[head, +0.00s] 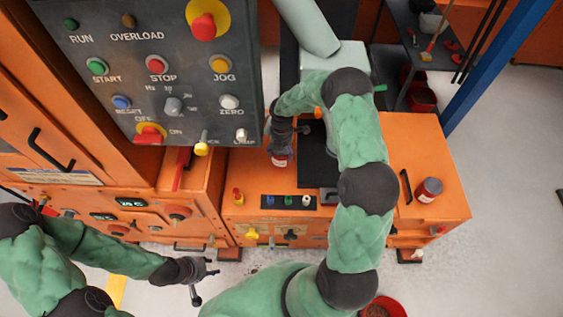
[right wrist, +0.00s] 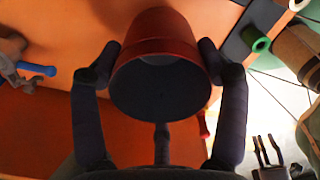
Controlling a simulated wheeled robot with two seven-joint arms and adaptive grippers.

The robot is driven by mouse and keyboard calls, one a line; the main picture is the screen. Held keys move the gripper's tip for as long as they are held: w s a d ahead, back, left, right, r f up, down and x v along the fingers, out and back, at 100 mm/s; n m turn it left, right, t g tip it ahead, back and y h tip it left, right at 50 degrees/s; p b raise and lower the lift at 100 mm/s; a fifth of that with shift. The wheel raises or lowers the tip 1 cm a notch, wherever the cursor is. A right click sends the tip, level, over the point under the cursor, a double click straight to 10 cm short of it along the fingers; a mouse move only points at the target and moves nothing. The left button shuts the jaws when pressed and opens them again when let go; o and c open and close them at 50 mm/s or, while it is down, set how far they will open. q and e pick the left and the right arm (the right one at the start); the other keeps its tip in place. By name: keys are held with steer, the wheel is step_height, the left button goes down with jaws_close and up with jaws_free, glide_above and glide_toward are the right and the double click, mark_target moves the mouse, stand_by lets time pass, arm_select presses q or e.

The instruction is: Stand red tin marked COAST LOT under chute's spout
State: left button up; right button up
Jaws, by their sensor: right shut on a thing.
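A red tin (head: 280,160) with a pale label is in my right gripper (head: 277,140), at the left of the black plate on the orange bench. In the right wrist view the red tin (right wrist: 157,80) sits between both fingers of my right gripper (right wrist: 158,58), its dark round end towards the camera. A second red tin (head: 429,190) with a pale label stands on the bench's right side. Neither label is readable. The grey-green chute (head: 308,25) comes down at the top; its spout is not clearly visible. My left gripper (head: 205,281) is open and empty, low in front of the bench.
A dark control panel (head: 130,85) hangs at the upper left. The black plate (head: 318,165) lies on the orange bench (head: 395,150), partly behind my right arm. Small knobs line the bench front. A red bowl (head: 383,307) is on the floor. A blue post (head: 495,65) stands at right.

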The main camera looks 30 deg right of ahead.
steer(key=shift+f+b, duration=0.95)
steer(key=shift+f, duration=2.35)
steer(key=shift+f, duration=0.15)
steer(key=o, duration=1.3)
steer(key=shift+c, duration=0.2)
step_height(320, 180, up, 12)
steer(key=p, duration=0.4)
steer(key=shift+r, duration=0.2)
